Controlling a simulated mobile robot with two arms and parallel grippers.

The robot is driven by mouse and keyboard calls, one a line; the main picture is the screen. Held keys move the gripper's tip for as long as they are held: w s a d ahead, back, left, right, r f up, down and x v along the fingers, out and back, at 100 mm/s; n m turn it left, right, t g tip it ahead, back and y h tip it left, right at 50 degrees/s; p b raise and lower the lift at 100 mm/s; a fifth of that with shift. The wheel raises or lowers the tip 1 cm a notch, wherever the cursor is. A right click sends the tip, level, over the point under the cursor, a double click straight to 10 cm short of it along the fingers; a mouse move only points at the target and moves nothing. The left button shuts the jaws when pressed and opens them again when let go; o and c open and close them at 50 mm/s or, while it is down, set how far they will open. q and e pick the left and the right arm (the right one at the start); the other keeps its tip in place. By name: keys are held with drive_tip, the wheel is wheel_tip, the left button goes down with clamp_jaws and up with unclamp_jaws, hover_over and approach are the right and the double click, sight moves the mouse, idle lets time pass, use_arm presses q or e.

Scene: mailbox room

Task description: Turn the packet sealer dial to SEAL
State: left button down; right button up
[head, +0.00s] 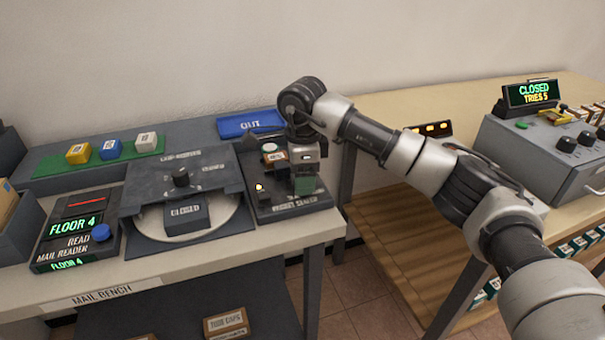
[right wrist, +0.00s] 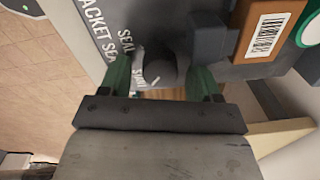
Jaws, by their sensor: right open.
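The packet sealer (head: 262,212) is a dark panel at the right end of the mail bench. My right gripper (head: 306,184) points down over its right part and hides the dial in the head view. In the right wrist view the black dial knob (right wrist: 160,68) stands between the open green fingers of my right gripper (right wrist: 162,80), with a finger on each side. I cannot tell whether they touch it. White lettering, including SEAL, is beside the dial, partly hidden. The dial's setting is unclear. My left gripper is not in view.
A brown box with a barcode label (right wrist: 264,30) is close to the right finger. Left of the sealer are a round turntable with a CLOSED block (head: 186,212) and a mail reader (head: 75,235). A blue OUT tray (head: 250,124) lies behind. A second table stands at right.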

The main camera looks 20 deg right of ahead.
drive_tip(key=c, duration=0.9)
